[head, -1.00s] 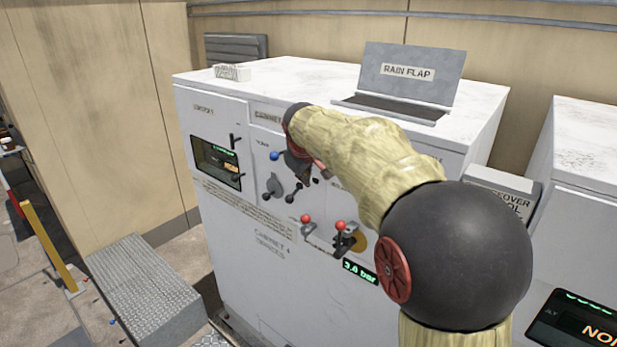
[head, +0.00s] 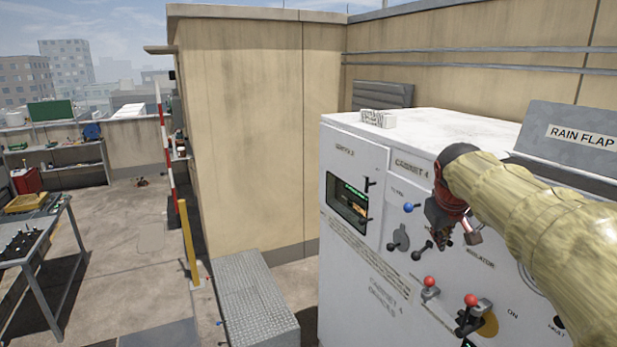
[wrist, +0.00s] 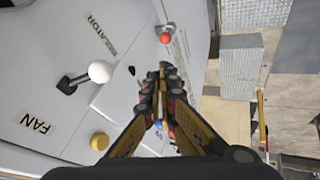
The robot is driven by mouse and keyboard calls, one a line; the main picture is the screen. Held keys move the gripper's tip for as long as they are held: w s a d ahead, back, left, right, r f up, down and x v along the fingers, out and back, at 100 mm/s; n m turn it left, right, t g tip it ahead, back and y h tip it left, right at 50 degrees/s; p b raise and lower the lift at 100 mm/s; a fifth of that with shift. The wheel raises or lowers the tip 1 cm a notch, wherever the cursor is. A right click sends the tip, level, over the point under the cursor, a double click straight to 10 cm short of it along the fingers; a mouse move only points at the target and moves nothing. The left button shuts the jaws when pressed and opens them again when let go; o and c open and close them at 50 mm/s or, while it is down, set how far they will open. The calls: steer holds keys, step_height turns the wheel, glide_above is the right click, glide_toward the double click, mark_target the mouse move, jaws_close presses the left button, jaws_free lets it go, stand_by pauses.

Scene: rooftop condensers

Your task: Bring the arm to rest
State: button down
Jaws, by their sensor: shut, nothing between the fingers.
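My arm comes in from the right in the head view, wrapped in a pale yellow cover. My gripper (head: 440,222) is in front of the upper front panel of the white cabinet (head: 350,280), marked Cabinet 4. In the wrist view my gripper (wrist: 162,85) has its fingers together with nothing between them. A white-knobbed lever (wrist: 99,72) marked Fan and a red-knobbed lever (wrist: 166,37) show beside the fingers there. I cannot tell whether the gripper touches the panel.
A rain flap (head: 575,140) stands up on the cabinet top. Red-knobbed levers (head: 470,300) stick out below my gripper. A grey metal step (head: 252,300) stands left of the cabinet. A workbench (head: 40,250) is at far left, with open floor (head: 130,290) between.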

steer(key=s+a+f+y+b, duration=0.1)
steer(key=s+a+f+b, duration=0.4)
steer(key=s+f, duration=0.6)
steer(key=s+a+f+m+y+b, duration=0.1)
steer(key=s+a+f+b, duration=0.4)
steer(key=s+f+b, duration=0.5)
steer(key=s+a+f+y+b, duration=0.1)
steer(key=s+a+f+b, duration=0.4)
steer(key=s+f, duration=0.6)
step_height(320, 180, down, 5)
steer(key=b, duration=0.2)
steer(key=shift+s+a+m+b, duration=0.25)
steer(key=shift+s+m+b, duration=0.15)
steer(key=shift+r, duration=0.1)
